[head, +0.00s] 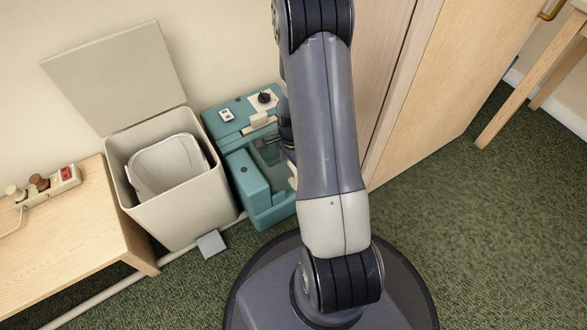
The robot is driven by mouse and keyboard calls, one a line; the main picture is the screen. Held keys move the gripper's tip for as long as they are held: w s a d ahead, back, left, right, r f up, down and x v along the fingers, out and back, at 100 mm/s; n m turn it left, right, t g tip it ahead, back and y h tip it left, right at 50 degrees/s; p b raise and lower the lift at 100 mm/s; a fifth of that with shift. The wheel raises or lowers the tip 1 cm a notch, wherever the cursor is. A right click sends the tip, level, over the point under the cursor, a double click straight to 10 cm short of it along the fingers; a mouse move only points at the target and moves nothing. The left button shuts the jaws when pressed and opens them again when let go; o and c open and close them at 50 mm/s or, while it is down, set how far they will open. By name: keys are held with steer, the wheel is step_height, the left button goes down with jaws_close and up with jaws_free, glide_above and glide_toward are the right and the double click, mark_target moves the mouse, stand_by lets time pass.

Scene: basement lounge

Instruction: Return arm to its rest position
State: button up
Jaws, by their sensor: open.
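My arm comes up from my round base at the bottom and fills the middle of the head view. My gripper (273,142) is mostly hidden behind the arm's long grey link. Only a dark part of it shows at the link's left edge, over the teal machine (245,172). It is open, and I see nothing held in it. I cannot tell whether it touches the machine.
A pale bin (178,218) with its lid (118,78) raised stands left of the machine. A wooden table (70,235) at the left holds a small box with knobs (62,180). A wooden cabinet (455,75) stands right of the arm. Green carpet (470,230) is clear at lower right.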

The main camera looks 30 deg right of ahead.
steer(key=r, duration=0.2)
steer(key=r+p, duration=0.1)
steer(key=r, duration=0.1)
steer(key=r+p, duration=0.1)
steer(key=r, duration=0.2)
steer(key=shift+w+d, duration=0.1)
steer(key=shift+w, duration=0.2)
steer(key=f+b, duration=0.1)
steer(key=f, duration=0.2)
steer(key=f+b, duration=0.2)
steer(key=f, duration=0.2)
steer(key=s+f+b, duration=0.1)
steer(key=f, duration=0.3)
steer(key=shift+b, duration=0.3)
steer(key=shift+r+p, duration=0.35)
steer(key=shift+r, duration=0.15)
steer(key=shift+f, duration=0.1)
